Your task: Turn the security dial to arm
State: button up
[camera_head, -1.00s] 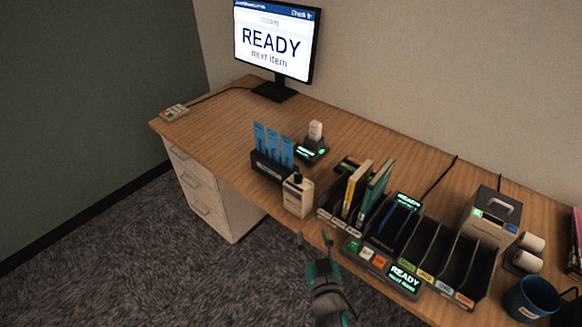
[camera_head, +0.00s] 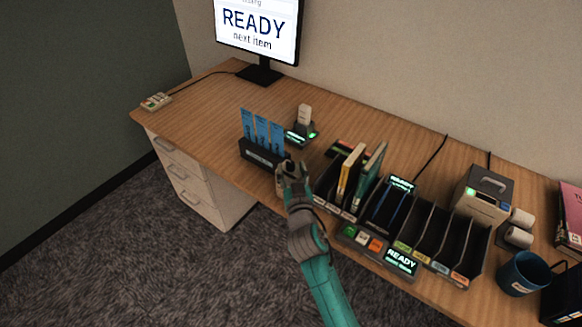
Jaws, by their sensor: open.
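I cannot make out a security dial clearly in this view. A small light device with coloured spots (camera_head: 156,101) lies at the far left end of the desk, with a cable running from it; it is too small to tell whether it carries a dial. My gripper (camera_head: 291,170) is open, near the front edge of the desk.
The wooden desk (camera_head: 200,110) has clear room left of the black holder with blue cards (camera_head: 262,155). A monitor (camera_head: 257,35) reading READY stands behind. A scanner in its cradle (camera_head: 302,128), a slotted sorter (camera_head: 440,225), a printer (camera_head: 483,195) and a blue mug (camera_head: 523,273) stand rightward.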

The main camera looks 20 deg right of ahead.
jog(key=shift+w+d, duration=0.1)
jog(key=shift+w, duration=0.55)
grip_shut()
jog(key=shift+m+g+h, duration=0.3)
jog(key=shift+m+h, duration=0.5)
jog(key=shift+h, duration=0.4)
jog(key=m+g+h, duration=0.1)
jog(key=h, duration=0.1)
jog(key=m+g+h, duration=0.1)
jog(key=m+h, duration=0.1)
jog(key=h, duration=0.1)
jog(key=shift+w+a+r+m, duration=0.1)
jog(key=shift+w+a+m, duration=0.05)
jog(key=shift+a+m, duration=0.2)
jog(key=m+g+h, duration=0.2)
jog(key=g+h, duration=0.1)
jog(key=m+g+h, duration=0.2)
jog(key=m+g, duration=0.1)
jog(key=g, duration=0.1)
jog(key=shift+w+a+m+h, duration=0.15)
jog(key=shift+w+m+h, duration=0.1)
jog(key=shift+h, duration=0.15)
jog(key=shift+s, duration=0.1)
